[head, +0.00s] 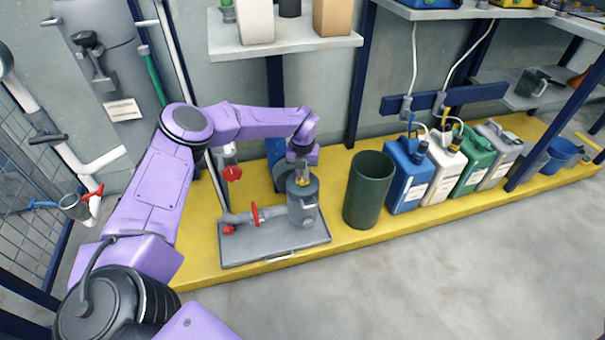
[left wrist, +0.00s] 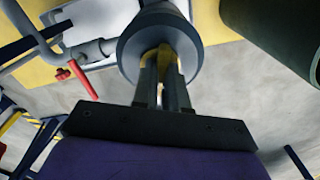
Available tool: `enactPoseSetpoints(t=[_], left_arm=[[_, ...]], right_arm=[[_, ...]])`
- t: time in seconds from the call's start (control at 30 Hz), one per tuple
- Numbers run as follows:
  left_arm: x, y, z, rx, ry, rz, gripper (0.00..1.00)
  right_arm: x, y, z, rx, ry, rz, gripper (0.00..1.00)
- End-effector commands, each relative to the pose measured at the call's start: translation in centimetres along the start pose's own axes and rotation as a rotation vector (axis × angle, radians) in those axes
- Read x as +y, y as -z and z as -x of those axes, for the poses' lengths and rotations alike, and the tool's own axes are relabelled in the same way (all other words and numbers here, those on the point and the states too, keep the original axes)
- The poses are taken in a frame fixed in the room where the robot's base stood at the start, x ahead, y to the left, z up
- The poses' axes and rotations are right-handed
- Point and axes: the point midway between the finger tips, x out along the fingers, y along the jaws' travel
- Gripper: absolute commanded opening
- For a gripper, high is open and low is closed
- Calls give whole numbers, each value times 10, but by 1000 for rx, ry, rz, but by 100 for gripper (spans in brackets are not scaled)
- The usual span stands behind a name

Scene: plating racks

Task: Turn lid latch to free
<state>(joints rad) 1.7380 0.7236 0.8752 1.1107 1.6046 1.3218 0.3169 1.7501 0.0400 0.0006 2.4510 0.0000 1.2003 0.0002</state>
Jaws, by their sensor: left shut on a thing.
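The lid latch is a small yellow piece (head: 302,180) on top of a grey cylindrical housing (head: 303,208), mostly hidden by my fingers. In the left wrist view its yellow part (left wrist: 166,64) shows between the fingers, over the round grey lid (left wrist: 135,48). My left gripper (head: 301,174) reaches down onto the lid from above and is shut on the latch. Its two dark fingers also show in the left wrist view (left wrist: 162,80). How far the latch is turned cannot be told. My right gripper is not in view.
The housing stands in a grey tray (head: 275,254) on a yellow platform, with a red-handled valve (head: 255,215) to its left. A dark green bin (head: 368,190) stands close on its right, then several jugs (head: 408,180). A shelf (head: 285,40) with containers hangs above. Grey floor in front is clear.

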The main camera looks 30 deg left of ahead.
Motion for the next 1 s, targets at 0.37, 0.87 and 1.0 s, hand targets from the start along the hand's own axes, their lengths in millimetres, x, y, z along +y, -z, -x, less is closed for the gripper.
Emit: enactPoseSetpoints(t=[0.37, 0.87, 1.0], left_arm=[[0, 0, 0, -1, 0, 289, 0], [-1, -1, 1, -3, 1, 436, 0], [-1, -1, 1, -3, 2, 441, 0]], right_arm=[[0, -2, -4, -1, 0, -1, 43], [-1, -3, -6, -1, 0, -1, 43], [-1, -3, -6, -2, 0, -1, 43]])
